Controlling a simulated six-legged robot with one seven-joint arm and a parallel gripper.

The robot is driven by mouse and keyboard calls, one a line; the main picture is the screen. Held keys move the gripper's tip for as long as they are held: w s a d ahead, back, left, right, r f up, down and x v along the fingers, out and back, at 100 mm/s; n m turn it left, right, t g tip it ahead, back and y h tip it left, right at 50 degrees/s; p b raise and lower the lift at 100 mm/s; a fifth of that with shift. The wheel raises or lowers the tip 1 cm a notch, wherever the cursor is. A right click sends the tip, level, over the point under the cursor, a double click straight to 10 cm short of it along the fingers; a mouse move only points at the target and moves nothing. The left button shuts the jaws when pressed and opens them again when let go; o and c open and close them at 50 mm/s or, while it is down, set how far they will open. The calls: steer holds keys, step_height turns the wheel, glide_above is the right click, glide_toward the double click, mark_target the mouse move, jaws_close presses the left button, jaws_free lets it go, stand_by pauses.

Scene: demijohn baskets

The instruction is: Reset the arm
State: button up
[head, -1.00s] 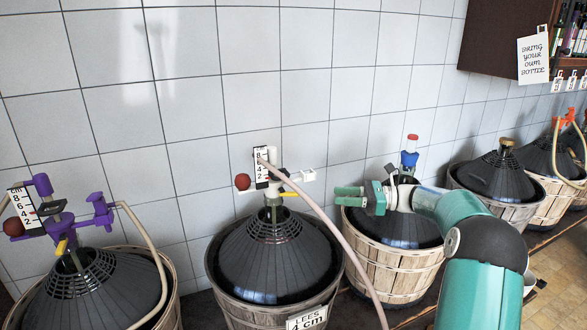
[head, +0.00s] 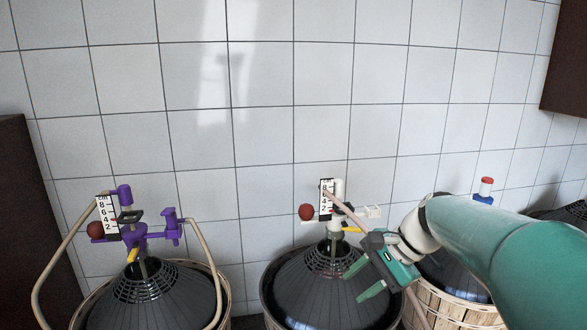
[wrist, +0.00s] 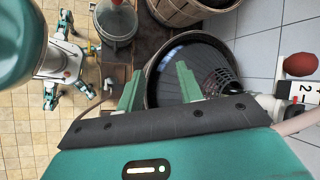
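My gripper (head: 360,284) is teal and extends down and left in the head view, in front of the right side of the middle demijohn (head: 318,290). Its two fingers are spread with nothing visible between them. In the wrist view my gripper (wrist: 158,86) also shows two separated green fingers, with a dark demijohn in its basket beyond them. My arm reaches in from the right in the head view and hides part of the demijohn behind it. I cannot tell whether the fingers touch the middle demijohn or its hose.
A purple tap fitting (head: 140,230) with a hose tops the left demijohn (head: 150,295). A white fitting (head: 338,205) with a scale and red ball tops the middle one. A tiled wall stands behind.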

steer(key=s+d+f+n+t+h, duration=0.1)
steer(key=s+n+t+h, duration=0.1)
steer(key=s+n, duration=0.3)
steer(key=s+d+f+n+t+h, duration=0.1)
steer(key=s+n+h, duration=0.4)
steer(key=s, duration=0.8)
steer(key=shift+s+d+f+n+t, duration=0.15)
steer(key=shift+s+f+n+t, duration=0.25)
steer(key=shift+n, duration=0.2)
